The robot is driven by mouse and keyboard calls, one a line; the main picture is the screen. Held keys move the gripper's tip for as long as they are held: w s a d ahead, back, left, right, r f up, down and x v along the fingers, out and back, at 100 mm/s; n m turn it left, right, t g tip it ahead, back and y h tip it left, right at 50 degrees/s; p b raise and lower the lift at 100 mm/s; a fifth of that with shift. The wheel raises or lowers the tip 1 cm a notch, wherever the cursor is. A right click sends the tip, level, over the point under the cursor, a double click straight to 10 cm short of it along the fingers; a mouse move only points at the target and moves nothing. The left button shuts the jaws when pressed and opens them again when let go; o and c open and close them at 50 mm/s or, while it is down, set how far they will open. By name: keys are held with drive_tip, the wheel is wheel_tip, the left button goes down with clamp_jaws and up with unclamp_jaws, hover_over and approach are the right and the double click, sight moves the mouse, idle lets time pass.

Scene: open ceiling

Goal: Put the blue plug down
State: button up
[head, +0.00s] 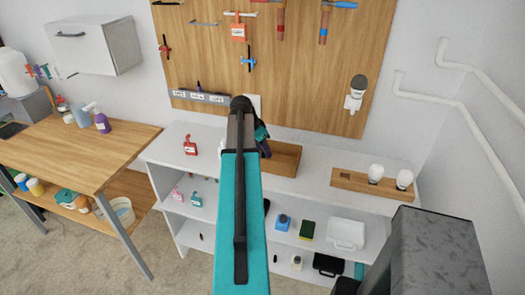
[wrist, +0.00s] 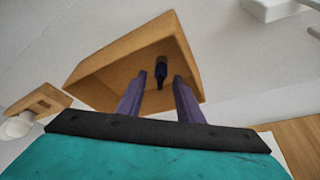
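A small dark-blue plug (wrist: 161,68) shows in the wrist view against the inside of a wooden tray (wrist: 85,75). It looks to be in the tray, just beyond my fingertips; contact with the tray floor is not clear. My gripper (wrist: 158,80) has its two purple fingers apart, with a clear gap on each side of the plug. In the head view the same wooden tray (head: 286,160) sits on the white shelf top, and my gripper (head: 262,140) is over its left part, mostly hidden behind my arm. The plug is hidden there.
A wooden holder (head: 345,181) with white bulbs (head: 375,172) stands right of the tray. A red padlock-like item (head: 190,146) stands to the left. A pegboard (head: 330,85) with tools and a grey rail (head: 201,96) rise behind. The shelf top between tray and holder is clear.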

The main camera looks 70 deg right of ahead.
drive_tip(key=b+v, duration=0.3)
drive_tip(key=v, duration=0.9)
drive_tip(key=shift+r, duration=0.2)
idle(0.9)
